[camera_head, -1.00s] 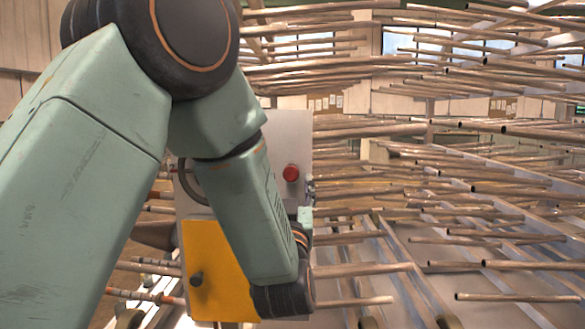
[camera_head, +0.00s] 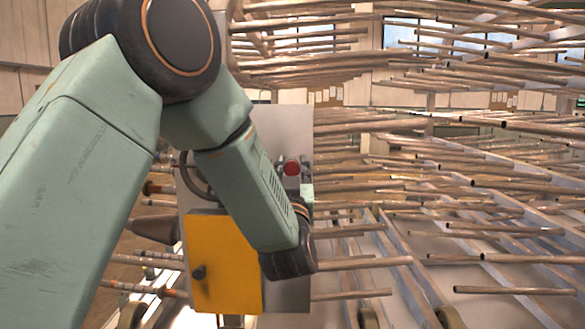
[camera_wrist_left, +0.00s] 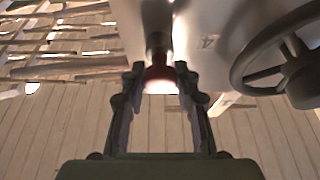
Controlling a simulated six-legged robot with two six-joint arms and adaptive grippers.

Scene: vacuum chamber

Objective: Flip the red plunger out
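The red plunger (camera_head: 291,167) is a round red knob on the grey panel (camera_head: 285,125) in the head view. My left gripper (camera_head: 293,165) has come up to it from below, its dark fingertips on either side of the knob. In the left wrist view the red plunger (camera_wrist_left: 160,74) sits on a dark stem between the fingertips of the left gripper (camera_wrist_left: 160,78). The fingers stand wide apart, and I cannot tell whether either touches the knob. My left forearm hides part of the panel. My right gripper is not in view.
A yellow plate (camera_head: 225,265) with a dark knob is on the panel's lower left. A dark handwheel (camera_wrist_left: 285,60) stands close right of the gripper in the left wrist view. Many metal rods (camera_head: 450,150) stick out around the panel.

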